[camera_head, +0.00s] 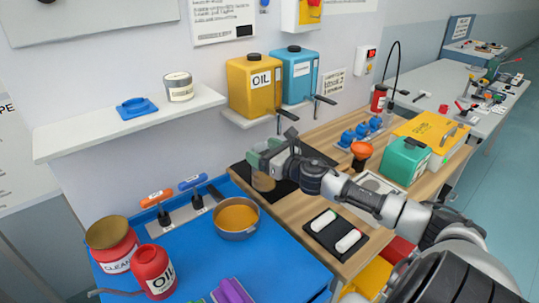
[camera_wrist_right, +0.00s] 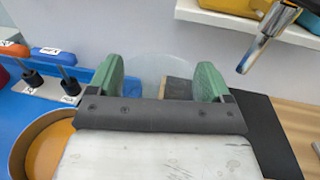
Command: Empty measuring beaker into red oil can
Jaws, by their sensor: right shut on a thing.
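The red oil can (camera_head: 154,272), labelled OIL, stands on the blue surface at the lower left, in front of a red CLEAN can. My right gripper (camera_head: 265,160) has green fingers and is shut on the clear measuring beaker (camera_head: 263,181), which has amber content low in it. The beaker is over the black mat, right of the round pan; I cannot tell whether it touches the mat. In the right wrist view, the beaker's faint clear outline (camera_wrist_right: 150,70) shows between the two green fingers. My left gripper is not in view.
A round pan of amber liquid (camera_head: 237,217) lies between the beaker and the can. Orange and blue handled tools stand in a rack (camera_head: 180,212) behind. A yellow OIL tank (camera_head: 253,85) with a tap hangs above. A red CLEAN can (camera_head: 111,245) stands beside the oil can.

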